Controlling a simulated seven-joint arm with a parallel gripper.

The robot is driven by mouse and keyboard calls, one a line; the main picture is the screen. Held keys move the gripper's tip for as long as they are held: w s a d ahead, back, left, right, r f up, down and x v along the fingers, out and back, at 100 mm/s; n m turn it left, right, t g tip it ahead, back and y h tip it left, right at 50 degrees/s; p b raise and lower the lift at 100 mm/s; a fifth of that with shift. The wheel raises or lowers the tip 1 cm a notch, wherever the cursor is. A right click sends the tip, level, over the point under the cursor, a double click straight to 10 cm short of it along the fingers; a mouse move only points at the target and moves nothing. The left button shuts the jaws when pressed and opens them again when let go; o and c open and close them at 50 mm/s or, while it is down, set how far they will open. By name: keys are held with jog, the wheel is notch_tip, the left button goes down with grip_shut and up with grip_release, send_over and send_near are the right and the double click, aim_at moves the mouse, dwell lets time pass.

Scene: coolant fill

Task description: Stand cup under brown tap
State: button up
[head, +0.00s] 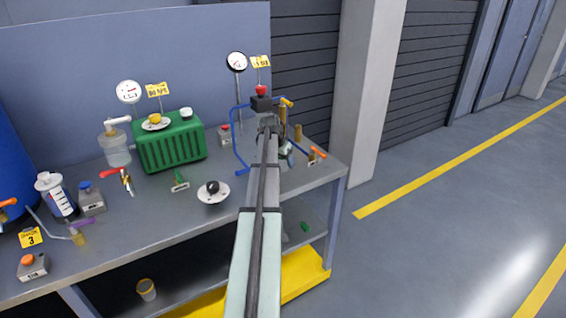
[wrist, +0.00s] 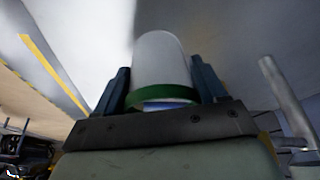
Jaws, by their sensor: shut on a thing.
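My gripper (wrist: 162,82) is shut on a cup (wrist: 160,62), with one dark finger on each side of it. The cup is whitish with a green band near the palm. In the head view my arm reaches to the right end of the bench and mostly hides the gripper. A pale rounded thing (head: 287,153) shows beside it, perhaps the cup. Brown upright cylinders stand just right of the arm's end, one (head: 283,111) taller and one (head: 298,132) shorter. I cannot tell whether either is the brown tap, or whether the cup is under a tap.
A blue pipe frame (head: 237,140) and a gauge (head: 237,62) stand close to the arm's end. An orange-handled valve (head: 318,153) is at the bench's right edge. A green ribbed box (head: 172,145), a white bottle (head: 56,194) and switch boxes fill the left. The bench's front middle is fairly clear.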

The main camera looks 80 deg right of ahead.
jog(key=shift+f, duration=0.4)
jog(key=shift+f, duration=0.1)
jog(key=o, duration=1)
jog(key=v, duration=1.2)
jog(key=shift+a, duration=0.1)
